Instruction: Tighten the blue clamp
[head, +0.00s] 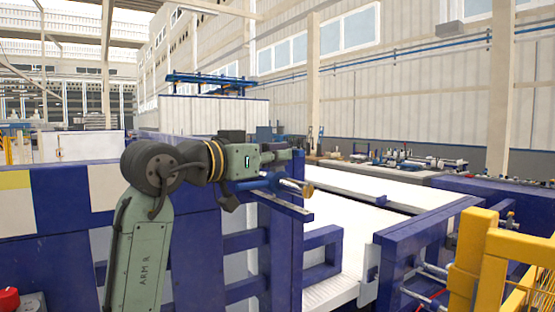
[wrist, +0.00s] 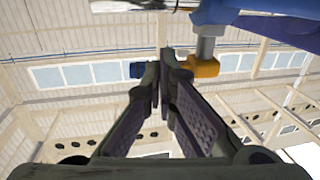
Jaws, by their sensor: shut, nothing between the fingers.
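The blue clamp (head: 266,184) sits on the dark blue frame in the head view, with a silver screw and an orange-yellow end piece (head: 305,188). In the wrist view the blue clamp body (wrist: 262,20) is at the top right, with its silver shaft and orange-yellow piece (wrist: 203,68) below it. My gripper (head: 287,154) is just above the clamp in the head view. In the wrist view my gripper (wrist: 170,62) is shut and empty, its fingertips beside the orange-yellow piece. I cannot tell whether they touch it.
A dark blue frame (head: 240,241) stands under the clamp. A white surface (head: 345,222) lies to its right, with another blue frame (head: 415,240) beyond. A yellow guard (head: 478,262) stands at the lower right. A workbench (head: 390,171) with parts is behind.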

